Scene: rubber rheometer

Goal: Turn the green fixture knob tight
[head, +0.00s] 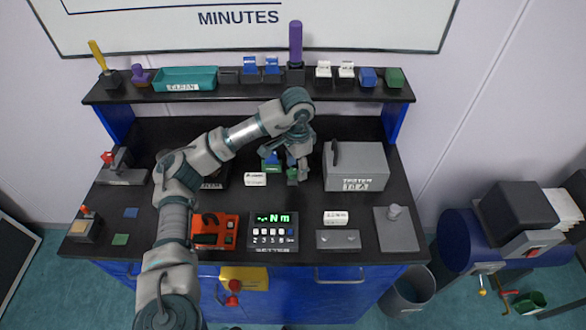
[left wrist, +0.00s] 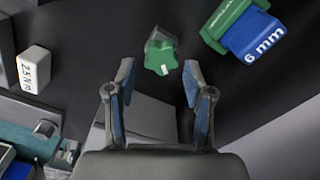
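The green fixture knob (left wrist: 160,58) is a small lobed knob with a white mark, on a grey stem or base. In the head view the green knob (head: 292,175) shows low beside my gripper, partly covered by it. My left gripper (left wrist: 158,70) is open and empty. Its two fingers point at the knob, which appears between and just past the fingertips, with no visible contact. In the head view my left gripper (head: 299,166) hangs over the middle of the bench. My right gripper is in neither view.
A blue block marked 6 mm (left wrist: 257,38) and a green block (left wrist: 229,20) lie close to the knob. A white block marked 2.5 Nm (left wrist: 35,68) is nearby. A grey tester box (head: 356,168) stands right of the gripper; a setter with display (head: 273,232) sits in front.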

